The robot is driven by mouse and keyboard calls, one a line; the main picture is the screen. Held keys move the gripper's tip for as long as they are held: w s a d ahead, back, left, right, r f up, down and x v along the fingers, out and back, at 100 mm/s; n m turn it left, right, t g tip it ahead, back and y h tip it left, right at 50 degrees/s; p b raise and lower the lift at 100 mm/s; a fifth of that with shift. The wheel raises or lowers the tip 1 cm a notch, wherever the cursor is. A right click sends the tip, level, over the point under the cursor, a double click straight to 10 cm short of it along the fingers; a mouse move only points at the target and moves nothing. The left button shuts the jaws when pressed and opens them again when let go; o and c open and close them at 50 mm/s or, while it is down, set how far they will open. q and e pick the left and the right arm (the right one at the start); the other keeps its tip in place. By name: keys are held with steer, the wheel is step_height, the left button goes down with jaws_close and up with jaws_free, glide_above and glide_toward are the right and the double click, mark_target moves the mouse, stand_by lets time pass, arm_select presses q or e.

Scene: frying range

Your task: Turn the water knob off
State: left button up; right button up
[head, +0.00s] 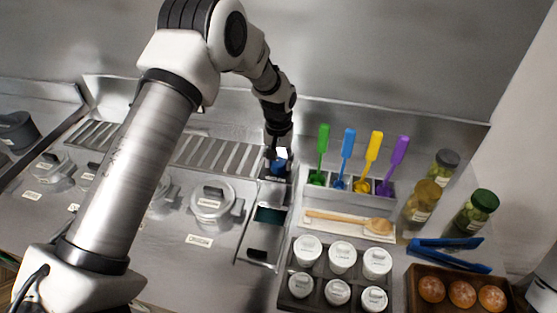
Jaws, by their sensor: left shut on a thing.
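The water knob (279,167) is a small blue piece at the back of the counter, just above a narrow recessed well. My left arm reaches over from the left, and my left gripper (277,153) points down at the knob. The gripper is shut on the knob, with its dark fingers partly hiding it. The knob's exact turn angle is too small to tell. My right gripper is not in view.
A recessed well (264,229) lies in front of the knob. Right of it stand a green spatula (322,142) and other coloured utensils in a holder, a wooden spoon (350,220), and a dark tray (289,268) of white-lidded containers. Lidded pots (211,203) sit left. Jars (472,212) stand far right.

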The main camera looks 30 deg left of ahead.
mark_target(279, 162)
arm_select(q)
steer(key=shift+s+f, duration=0.2)
steer(key=o, duration=1.1)
steer(key=shift+w, duration=0.1)
steer(key=shift+o, duration=0.2)
steer(key=shift+w, duration=0.1)
steer(key=shift+r, duration=0.6)
step_height(279, 162, up, 11)
steer(key=shift+f, duration=0.1)
